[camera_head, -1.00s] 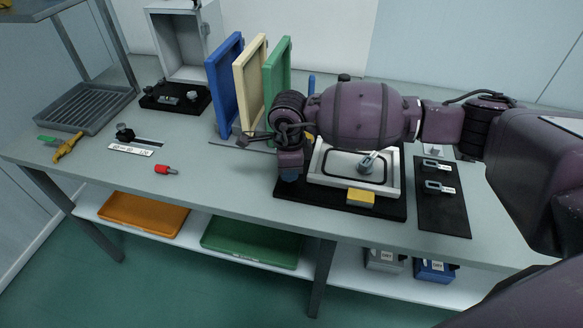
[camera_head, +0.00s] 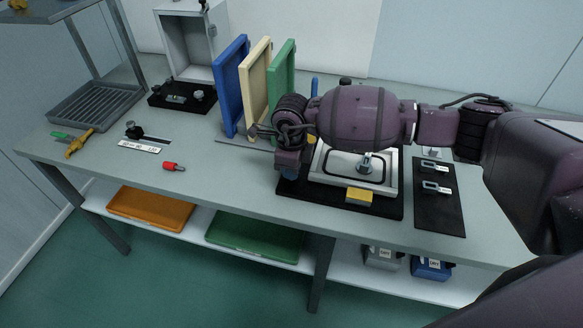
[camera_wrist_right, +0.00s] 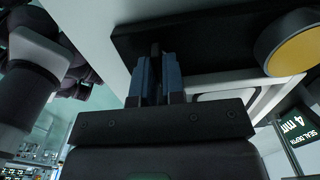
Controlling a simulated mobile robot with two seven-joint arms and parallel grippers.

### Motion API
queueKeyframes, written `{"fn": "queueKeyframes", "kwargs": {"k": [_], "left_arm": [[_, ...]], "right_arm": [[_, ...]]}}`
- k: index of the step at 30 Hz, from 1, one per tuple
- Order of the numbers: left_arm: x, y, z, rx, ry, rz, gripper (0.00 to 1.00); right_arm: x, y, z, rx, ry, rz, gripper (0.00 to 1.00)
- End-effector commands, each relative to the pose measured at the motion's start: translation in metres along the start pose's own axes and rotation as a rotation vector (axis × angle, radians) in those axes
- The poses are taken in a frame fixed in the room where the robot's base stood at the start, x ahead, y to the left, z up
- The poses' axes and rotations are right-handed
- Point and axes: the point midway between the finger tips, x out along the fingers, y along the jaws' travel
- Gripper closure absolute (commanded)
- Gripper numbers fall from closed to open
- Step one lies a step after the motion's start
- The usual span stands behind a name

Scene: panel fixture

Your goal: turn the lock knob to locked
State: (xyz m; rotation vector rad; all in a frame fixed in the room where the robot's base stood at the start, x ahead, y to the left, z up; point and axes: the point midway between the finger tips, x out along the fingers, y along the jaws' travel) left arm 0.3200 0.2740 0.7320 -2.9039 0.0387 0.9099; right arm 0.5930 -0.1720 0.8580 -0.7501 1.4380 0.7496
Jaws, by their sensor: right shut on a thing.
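My right gripper (camera_head: 289,173) is at the left edge of the black base under the white framed panel (camera_head: 318,178). Its blue-grey fingers (camera_wrist_right: 157,78) point towards a black plate in the right wrist view, and are shut on a small dark part (camera_wrist_right: 155,49). I take that part to be the lock knob; most of it is hidden between the fingers, so its setting cannot be read. A grey lever (camera_head: 367,164) stands in the middle of the white panel, apart from the gripper. My left gripper is not in view.
A yellow block (camera_head: 359,195) sits at the panel's front. A black plate with two grey latches (camera_head: 437,215) lies to the right. Blue, cream and green upright boards (camera_head: 283,68) stand close behind my wrist.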

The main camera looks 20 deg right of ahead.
Motion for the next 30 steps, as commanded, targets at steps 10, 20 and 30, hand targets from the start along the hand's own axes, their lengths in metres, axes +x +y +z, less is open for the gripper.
{"fn": "queueKeyframes", "kwargs": {"k": [10,20,30], "left_arm": [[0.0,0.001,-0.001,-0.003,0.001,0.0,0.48],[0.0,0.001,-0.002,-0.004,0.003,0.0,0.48],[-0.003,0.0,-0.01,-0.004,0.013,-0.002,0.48]], "right_arm": [[-0.001,-0.001,0.0,0.002,-0.001,-0.001,0.65],[-0.006,-0.001,0.0,0.0,-0.002,-0.001,0.65],[-0.063,-0.001,0.0,0.001,-0.004,-0.005,0.65]]}}
